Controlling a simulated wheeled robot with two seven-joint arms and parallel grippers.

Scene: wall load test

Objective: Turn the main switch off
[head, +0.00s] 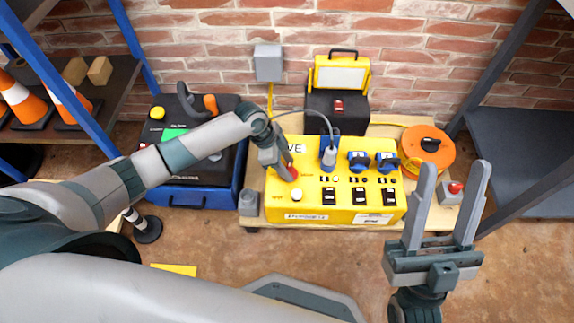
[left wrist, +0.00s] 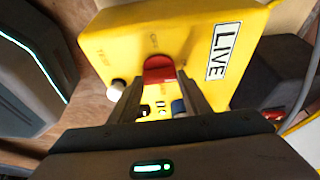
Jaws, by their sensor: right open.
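The yellow power box (head: 318,213) stands on a low wooden pallet or bench against the wall. Its main switch is a red knob (left wrist: 158,70) on the top face; small lettering beside it is hard to read. My left gripper (head: 288,168) reaches down onto this knob. In the left wrist view its two fingers (left wrist: 163,84) lie on both sides of the knob and look closed on it. In the head view the gripper hides most of the knob. My right gripper (head: 451,207) is open and empty, pointing up in front of the box's right side.
A white button (head: 296,195) sits close to the knob. A grey plug (head: 329,156) with a cable, blue sockets (head: 386,162) and black breakers (head: 389,196) are on the box. An orange reel (head: 425,160) lies right.

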